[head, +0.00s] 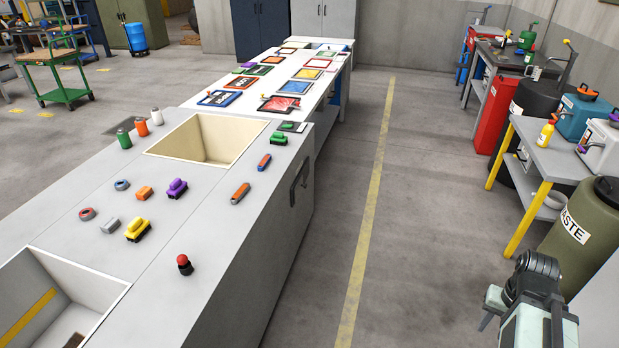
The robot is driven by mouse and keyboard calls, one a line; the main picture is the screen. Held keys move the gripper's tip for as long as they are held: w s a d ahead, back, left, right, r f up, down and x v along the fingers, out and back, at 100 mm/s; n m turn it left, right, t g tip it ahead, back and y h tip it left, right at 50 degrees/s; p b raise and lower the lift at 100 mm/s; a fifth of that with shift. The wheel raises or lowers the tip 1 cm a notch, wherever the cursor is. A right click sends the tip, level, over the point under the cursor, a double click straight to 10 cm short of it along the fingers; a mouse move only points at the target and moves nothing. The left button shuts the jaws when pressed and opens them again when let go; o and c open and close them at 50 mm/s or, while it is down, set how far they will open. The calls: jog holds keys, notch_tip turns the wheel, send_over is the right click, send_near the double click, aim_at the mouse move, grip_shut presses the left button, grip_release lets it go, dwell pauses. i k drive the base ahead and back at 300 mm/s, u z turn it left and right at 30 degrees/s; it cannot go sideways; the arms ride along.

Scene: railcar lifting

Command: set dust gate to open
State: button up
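I cannot pick out a dust gate for certain in the head view; no readable label names one. A black lever handle (571,60) stands up at the upper right, above a dark drum, but I cannot tell what it works. My arm (536,295) is folded at the lower right. A grey pointed part (488,321) shows at its left side and may be part of my gripper. Whether the gripper is open or shut does not show. It is apart from the benches and drums.
A long grey bench (215,262) with sunken bins, coloured tools and a red button (184,264) runs along the left. A grey side table (548,150), a red bin (497,112) and a waste drum (573,232) line the right. The aisle between, with a yellow line (368,210), is clear.

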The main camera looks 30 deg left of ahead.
aim_at(297, 191)
jog(key=u, duration=0.05)
jog(key=i, duration=0.6)
jog(key=z, duration=0.55)
jog(key=i, duration=1.8)
jog(key=u, duration=1.7)
